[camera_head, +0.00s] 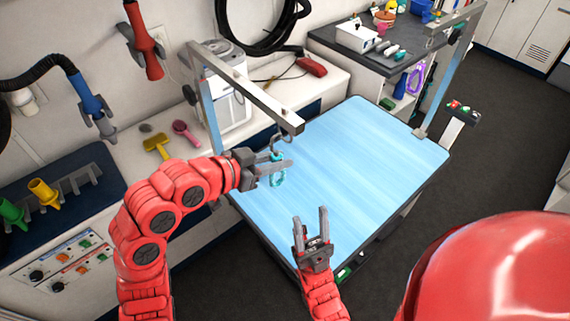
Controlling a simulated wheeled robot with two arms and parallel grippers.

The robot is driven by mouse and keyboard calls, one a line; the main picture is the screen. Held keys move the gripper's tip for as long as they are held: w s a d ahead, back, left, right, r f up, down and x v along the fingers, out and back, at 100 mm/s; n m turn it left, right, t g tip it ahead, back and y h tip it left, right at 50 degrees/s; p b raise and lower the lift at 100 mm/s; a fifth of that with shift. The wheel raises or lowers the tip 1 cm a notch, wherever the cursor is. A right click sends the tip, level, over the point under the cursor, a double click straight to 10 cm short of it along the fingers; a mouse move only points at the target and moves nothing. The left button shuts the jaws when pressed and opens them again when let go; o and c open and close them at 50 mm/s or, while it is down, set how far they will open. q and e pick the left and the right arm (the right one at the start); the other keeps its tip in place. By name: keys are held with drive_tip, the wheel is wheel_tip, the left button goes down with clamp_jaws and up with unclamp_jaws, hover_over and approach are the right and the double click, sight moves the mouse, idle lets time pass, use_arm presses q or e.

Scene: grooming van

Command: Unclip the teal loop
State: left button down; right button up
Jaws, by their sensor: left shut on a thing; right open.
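The teal loop (278,179) hangs below a metal hook (276,139) on the arm of the grooming frame (255,93), above the blue table top (375,160). My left gripper (287,165) is shut on the upper part of the teal loop, just below the hook. The fingers partly hide the clip, so I cannot tell whether it is still fastened to the hook. My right gripper (311,220) is open and empty, fingers pointing up, over the near edge of the table.
A white canister (222,85) stands on the side counter behind the frame arm. A yellow brush (157,146) and a pink brush (185,132) lie left of it. A dark shelf (375,62) with bottles stands at the back. The table top is bare.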

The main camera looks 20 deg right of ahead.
use_arm(q)
drive_tip(key=shift+s+a, duration=0.2)
drive_tip(key=shift+a, duration=0.35)
drive_tip(key=shift+s+a, duration=0.2)
drive_tip(key=shift+a, duration=0.35)
drive_tip(key=shift+f+v, duration=0.15)
drive_tip(key=shift+v, duration=0.85)
drive_tip(key=shift+f+v, duration=0.1)
drive_tip(key=shift+v, duration=0.95)
drive_tip(key=shift+a, duration=0.1)
